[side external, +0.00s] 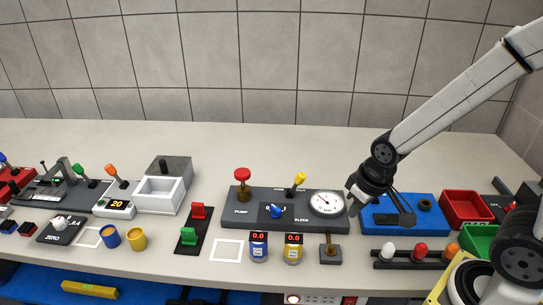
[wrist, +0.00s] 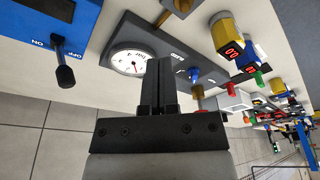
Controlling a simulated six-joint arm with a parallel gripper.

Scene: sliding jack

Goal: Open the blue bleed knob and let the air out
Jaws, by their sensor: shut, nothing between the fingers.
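The blue bleed knob (side external: 275,211) sits on a dark square plate in the middle of the grey jack panel (side external: 240,222), above the BLEED label. It also shows small in the wrist view (wrist: 193,74), right of my fingers. The round white gauge (side external: 326,203) is at the panel's right end and also shows in the wrist view (wrist: 132,62); its small dial is hard to read. The red pump knob (side external: 242,174) stands at the left, with a yellow lever (side external: 298,180) behind the bleed knob. My gripper (side external: 352,207) is shut and empty, just right of the gauge, apart from the bleed knob.
A blue panel (side external: 380,226) with a dark switch lies below and right of my gripper. Blue (side external: 259,247) and yellow (side external: 293,248) display cylinders and a brass-post block (side external: 330,252) stand before the panel. The bench behind the panel is clear.

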